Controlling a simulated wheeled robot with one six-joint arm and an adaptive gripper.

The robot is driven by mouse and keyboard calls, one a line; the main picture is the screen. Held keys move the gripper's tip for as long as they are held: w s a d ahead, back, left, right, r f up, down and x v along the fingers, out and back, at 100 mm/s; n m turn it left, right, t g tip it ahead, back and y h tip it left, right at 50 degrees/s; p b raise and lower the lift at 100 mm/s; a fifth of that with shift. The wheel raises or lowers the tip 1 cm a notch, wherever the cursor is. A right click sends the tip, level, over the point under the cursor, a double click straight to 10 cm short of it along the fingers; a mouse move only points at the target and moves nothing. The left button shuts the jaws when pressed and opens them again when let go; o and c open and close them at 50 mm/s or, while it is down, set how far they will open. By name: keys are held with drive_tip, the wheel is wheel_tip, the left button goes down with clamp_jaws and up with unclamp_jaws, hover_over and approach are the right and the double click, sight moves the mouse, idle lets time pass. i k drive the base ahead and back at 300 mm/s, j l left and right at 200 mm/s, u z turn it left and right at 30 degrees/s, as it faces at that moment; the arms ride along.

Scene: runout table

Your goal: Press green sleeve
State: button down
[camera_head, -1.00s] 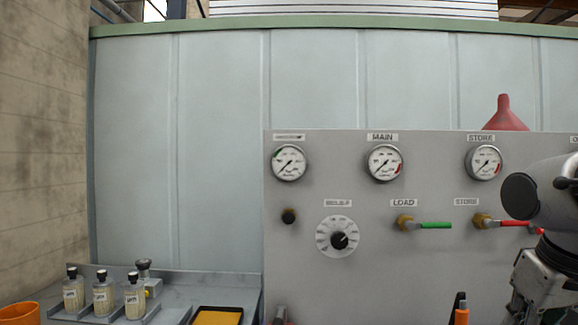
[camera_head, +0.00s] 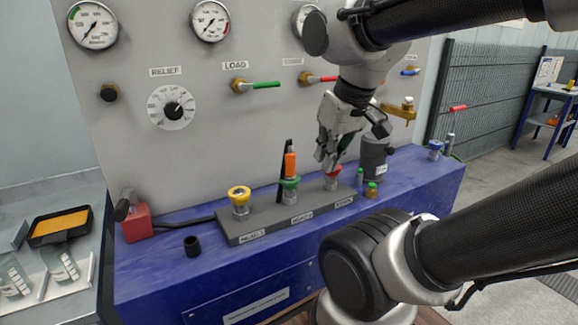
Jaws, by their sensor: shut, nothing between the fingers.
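The green sleeve (camera_head: 290,183) is a green ring on the middle fitting of a dark grey block (camera_head: 268,231) on the blue bench. An orange and black upright tool (camera_head: 290,163) stands at it; I cannot tell whether it is in or behind it. A yellow sleeve (camera_head: 239,194) is on the left fitting and a red sleeve (camera_head: 334,171) on the right one. My gripper (camera_head: 328,166) is shut and empty, pointing down right of the green sleeve. It overlaps the red sleeve in the picture; contact is unclear.
A grey panel with gauges, a green lever (camera_head: 265,85) and a dial (camera_head: 171,107) rises behind the bench. A red box (camera_head: 136,221) and a black cap (camera_head: 191,245) lie left of the block. Small green-topped bottles (camera_head: 371,190) and a grey cylinder (camera_head: 375,160) stand right.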

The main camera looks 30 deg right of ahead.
sight(287, 185)
drive_tip(key=k+l+u, duration=0.15)
drive_tip(key=k+l, duration=0.2)
drive_tip(key=l, duration=0.3)
drive_tip(key=k+l+u, duration=0.2)
drive_tip(key=k+l, duration=0.15)
drive_tip(key=l, duration=0.3)
drive_tip(key=k+l+u, duration=0.15)
drive_tip(key=k+l, duration=0.3)
drive_tip(key=i+l, duration=0.05)
drive_tip(key=l, duration=0.05)
